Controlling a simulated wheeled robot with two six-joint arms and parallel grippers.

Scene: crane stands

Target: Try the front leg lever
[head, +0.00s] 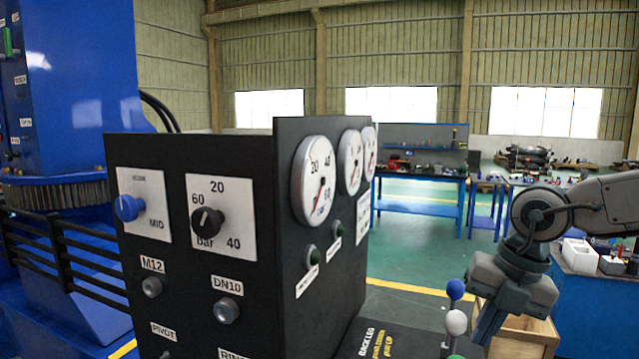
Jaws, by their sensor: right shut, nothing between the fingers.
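Three ball-topped levers stand in a row at the bottom right of the head view: a blue knob (455,289), a white knob (456,322) and a green knob (455,357) cut by the lower edge. A dark panel (400,334) beside them reads "BACK LEG" and "UP"; I see no front leg label, so I cannot tell which lever is the front one. My right gripper (487,335) points down just right of the knobs, shut and empty. I cannot tell whether it touches a lever. My left gripper is out of view.
A black control box (255,250) with dials, gauges and labelled ports fills the middle. A blue machine (75,100) with black hoses and rails stands left. Green floor (410,262) lies open behind.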

